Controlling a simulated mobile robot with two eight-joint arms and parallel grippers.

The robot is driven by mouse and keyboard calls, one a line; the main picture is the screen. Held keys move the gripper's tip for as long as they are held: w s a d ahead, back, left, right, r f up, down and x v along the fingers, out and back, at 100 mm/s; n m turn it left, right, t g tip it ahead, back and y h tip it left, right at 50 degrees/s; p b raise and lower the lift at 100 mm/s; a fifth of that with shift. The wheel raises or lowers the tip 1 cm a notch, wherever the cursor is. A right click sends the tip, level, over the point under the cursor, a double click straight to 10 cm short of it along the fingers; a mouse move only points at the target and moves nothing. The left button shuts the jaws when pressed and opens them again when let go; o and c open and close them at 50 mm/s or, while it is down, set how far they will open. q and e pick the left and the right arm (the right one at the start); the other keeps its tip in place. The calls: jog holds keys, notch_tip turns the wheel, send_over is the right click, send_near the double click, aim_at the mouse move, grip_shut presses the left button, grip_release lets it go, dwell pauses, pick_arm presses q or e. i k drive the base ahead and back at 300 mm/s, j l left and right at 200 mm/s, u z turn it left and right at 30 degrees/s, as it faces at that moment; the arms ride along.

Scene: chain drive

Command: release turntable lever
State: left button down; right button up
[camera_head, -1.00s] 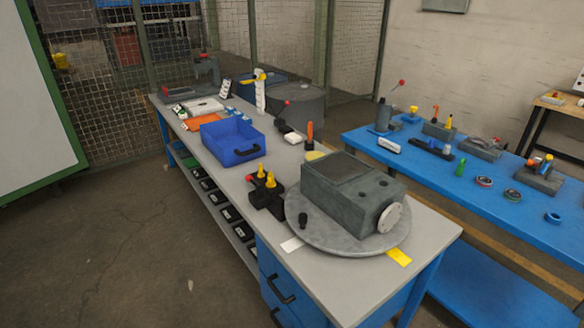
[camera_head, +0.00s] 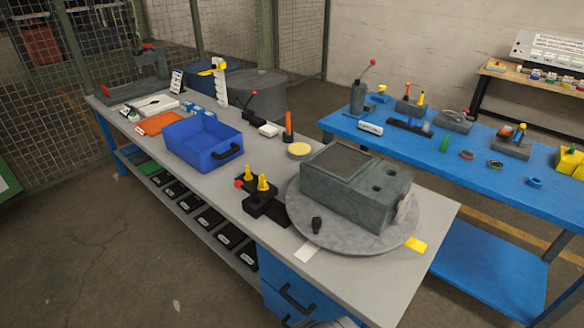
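The round grey turntable (camera_head: 395,240) lies on the near end of the long grey-topped bench. A dark grey block-shaped housing (camera_head: 345,200) sits on it, with a light round disc (camera_head: 405,207) on its right end. A yellow tab (camera_head: 415,244) shows at the right rim and a white tab (camera_head: 306,252) at the front. I cannot tell which part is the turntable lever.
A black fixture with yellow knobs (camera_head: 260,200) stands close left of the turntable. A blue bin (camera_head: 205,146), an orange-handled tool (camera_head: 288,128) and a yellow round pad (camera_head: 299,149) are farther back. A blue table (camera_head: 340,124) with several fixtures stands behind. Floor is open at front left.

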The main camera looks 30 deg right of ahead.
aim_at(254, 196)
jog(key=i+z, duration=0.25)
jog(key=z, duration=0.25)
jog(key=i+j+z, duration=0.1)
jog(key=i+z, duration=0.15)
jog(key=z, duration=0.2)
jog(key=i+j+z, duration=0.15)
jog(key=z, duration=0.35)
jog(key=i+j+z, duration=0.25)
